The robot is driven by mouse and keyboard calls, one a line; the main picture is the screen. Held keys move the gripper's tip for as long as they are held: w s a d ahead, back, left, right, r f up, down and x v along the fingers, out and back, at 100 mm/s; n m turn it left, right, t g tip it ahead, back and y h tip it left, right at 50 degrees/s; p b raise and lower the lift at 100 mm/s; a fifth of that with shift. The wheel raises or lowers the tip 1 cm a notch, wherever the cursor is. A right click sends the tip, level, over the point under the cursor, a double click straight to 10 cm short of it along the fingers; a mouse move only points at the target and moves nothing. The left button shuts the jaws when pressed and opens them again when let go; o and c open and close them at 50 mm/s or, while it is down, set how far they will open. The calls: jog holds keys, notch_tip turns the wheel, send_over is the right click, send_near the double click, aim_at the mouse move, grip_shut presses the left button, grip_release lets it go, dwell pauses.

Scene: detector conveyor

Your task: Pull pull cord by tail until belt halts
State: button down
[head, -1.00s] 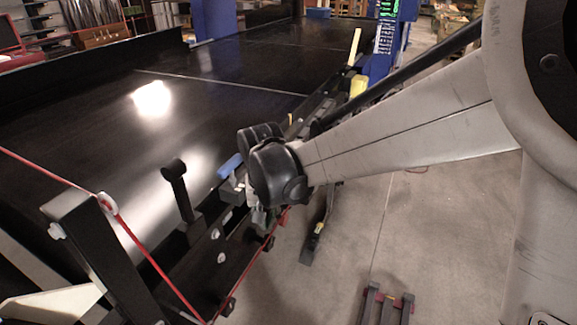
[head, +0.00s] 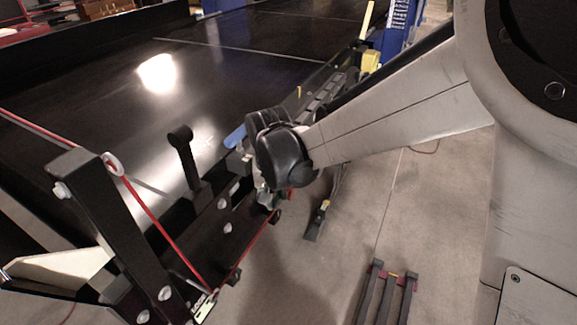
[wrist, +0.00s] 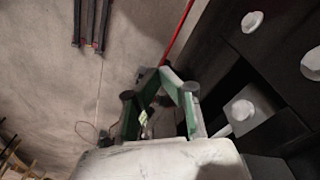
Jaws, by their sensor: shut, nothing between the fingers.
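The red pull cord (head: 150,212) runs from the left edge through a white ring (head: 113,163) on a black post, down to a low point beside a small tag, then up along the frame toward my gripper. The black belt (head: 110,90) fills the upper left. My gripper (head: 270,200) is mostly hidden behind my wrist at the frame's side. In the wrist view its green fingers (wrist: 160,72) are shut together and empty. A red cord stretch (wrist: 178,32) ends visually close by the fingertips; whether it touches them is unclear. I cannot make out the cord's tail.
The black side frame with white bolts (wrist: 252,22) stands close to the right of my fingers in the wrist view. A black knobbed post (head: 183,160) rises at the belt's edge.

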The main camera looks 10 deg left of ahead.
jog(key=shift+w+f+b, duration=0.2)
jog(key=shift+f+b, duration=0.4)
jog(key=shift+f, duration=1.05)
jog(key=s+f+b, duration=0.3)
jog(key=f+b, duration=0.4)
jog(key=shift+d, duration=0.35)
jog(key=shift+r, duration=0.1)
send_near(273, 213)
jog(key=s+f, duration=0.1)
jog(key=s+d+f, duration=0.1)
jog(key=s, duration=0.1)
jog(key=shift+s+d+f, duration=0.1)
jog(key=shift+s+f, duration=0.2)
